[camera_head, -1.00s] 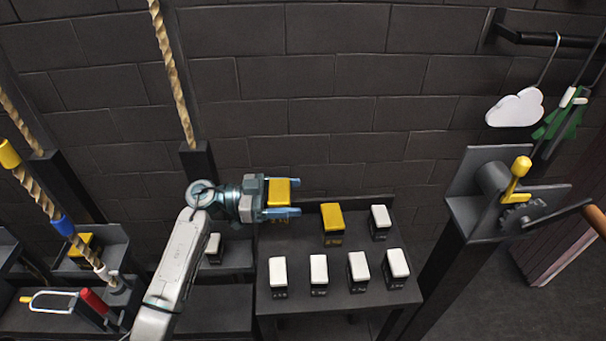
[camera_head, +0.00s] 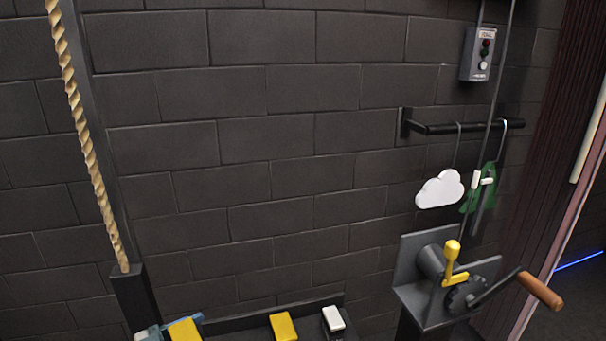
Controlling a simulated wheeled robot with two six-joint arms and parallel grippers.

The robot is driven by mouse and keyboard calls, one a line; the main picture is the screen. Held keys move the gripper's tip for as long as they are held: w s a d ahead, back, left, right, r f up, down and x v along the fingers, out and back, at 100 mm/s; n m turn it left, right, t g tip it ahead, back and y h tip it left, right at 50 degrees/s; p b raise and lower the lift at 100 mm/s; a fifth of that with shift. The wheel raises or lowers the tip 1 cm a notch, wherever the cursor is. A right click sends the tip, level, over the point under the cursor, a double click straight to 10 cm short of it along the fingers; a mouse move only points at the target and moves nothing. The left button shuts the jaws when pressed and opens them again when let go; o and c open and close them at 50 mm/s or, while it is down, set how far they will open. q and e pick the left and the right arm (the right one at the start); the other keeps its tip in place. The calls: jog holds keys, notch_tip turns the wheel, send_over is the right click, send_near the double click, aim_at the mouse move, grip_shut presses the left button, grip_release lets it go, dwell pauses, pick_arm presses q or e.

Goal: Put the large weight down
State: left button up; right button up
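A yellow-topped weight (camera_head: 184,330) shows at the bottom left edge of the head view, its lower part cut off. My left gripper (camera_head: 178,329) is around it, with blue finger parts showing beside it; it appears shut on this weight. Another yellow-topped weight (camera_head: 283,327) and a white-topped weight (camera_head: 333,319) stand to the right on the dark stand (camera_head: 247,321). Most of the stand and what lies below the held weight are out of frame. My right gripper is not in view.
A post with a twisted rope (camera_head: 90,150) rises at the left. A winch with a yellow lever (camera_head: 451,262) and a wooden-handled crank (camera_head: 540,290) stands at the right. A button box (camera_head: 481,53) is above.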

pick_arm(q)
jog(key=shift+d+f+n+t+y, duration=0.1)
jog(key=shift+d+n+t+y, duration=0.15)
jog(key=shift+n+t+y, duration=0.4)
jog(key=shift+w+d+f+n+t+y, duration=0.1)
jog(key=shift+n+t+y, duration=0.55)
jog(key=shift+t+y, duration=0.15)
jog(key=shift+n+t+y, duration=0.55)
jog(key=shift+n+y, duration=0.05)
jog(key=shift+y, duration=0.15)
jog(key=shift+a+r+n+t+y, duration=0.35)
jog(key=shift+r+n+t+y, duration=0.25)
jog(key=shift+t+y, duration=0.1)
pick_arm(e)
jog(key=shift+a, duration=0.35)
